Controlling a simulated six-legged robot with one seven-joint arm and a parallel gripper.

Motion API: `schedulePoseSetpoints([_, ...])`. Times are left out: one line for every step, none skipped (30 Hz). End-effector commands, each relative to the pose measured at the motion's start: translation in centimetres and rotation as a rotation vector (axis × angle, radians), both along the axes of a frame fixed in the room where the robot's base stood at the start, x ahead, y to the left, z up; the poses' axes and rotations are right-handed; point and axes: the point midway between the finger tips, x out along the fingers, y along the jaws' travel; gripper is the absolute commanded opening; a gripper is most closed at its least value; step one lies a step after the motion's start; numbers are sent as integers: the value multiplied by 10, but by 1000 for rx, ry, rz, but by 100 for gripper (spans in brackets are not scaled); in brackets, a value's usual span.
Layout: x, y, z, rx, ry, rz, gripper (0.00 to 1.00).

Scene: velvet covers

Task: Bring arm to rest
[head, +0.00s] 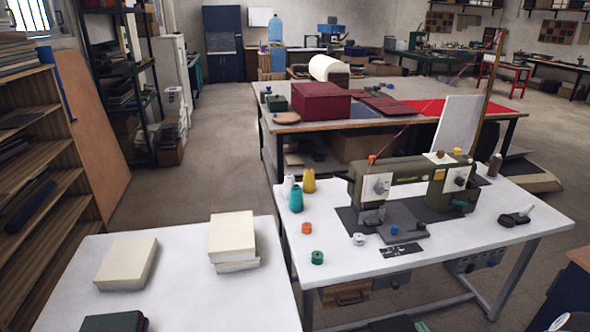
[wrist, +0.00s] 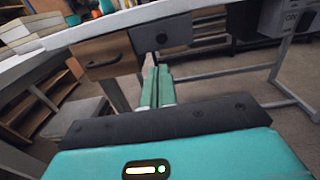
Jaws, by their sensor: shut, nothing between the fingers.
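My gripper (wrist: 157,72) shows in the wrist view as two slim green fingers side by side, shut and with nothing between them. The fingers point at the underside of a white sewing table, in front of a wooden drawer (wrist: 104,56) and a dark box (wrist: 162,34). I cannot tell whether the tips touch anything.
In the head view, the white sewing table (head: 480,225) carries a green sewing machine (head: 415,183) and thread spools. A white table (head: 185,285) with pale blocks (head: 232,236) stands at left. Grey table legs (wrist: 278,75) flank the wrist view's right side. Open floor (head: 175,195) lies behind.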

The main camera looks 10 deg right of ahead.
Motion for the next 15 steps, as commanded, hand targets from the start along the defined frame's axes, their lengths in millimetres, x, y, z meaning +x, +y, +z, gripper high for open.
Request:
schedulePoseSetpoints([4,4,8,-17,-3,28,0])
schedulePoseSetpoints([7,8,13,-30,-3,51,0])
schedulePoseSetpoints([12,15,23,-54,-4,91,0])
schedulePoseSetpoints([17,22,32,-75,-4,128,0])
schedulePoseSetpoints([21,30,41,-99,-3,170,0])
schedulePoseSetpoints([27,42,55,-136,-3,232,0])
schedulePoseSetpoints([31,53,66,-166,-3,283,0])
schedulePoseSetpoints([34,63,77,-198,-2,333,0])
schedulePoseSetpoints([38,77,91,-240,1,400,0])
schedulePoseSetpoints([40,88,100,-272,2,451,0])
schedulePoseSetpoints([41,99,110,-305,3,499,0])
schedulePoseSetpoints([42,113,122,-348,6,564,0])
schedulePoseSetpoints([42,124,131,-381,7,613,0])
schedulePoseSetpoints([42,135,140,-415,9,660,0])
schedulePoseSetpoints([41,149,151,-461,11,721,0])
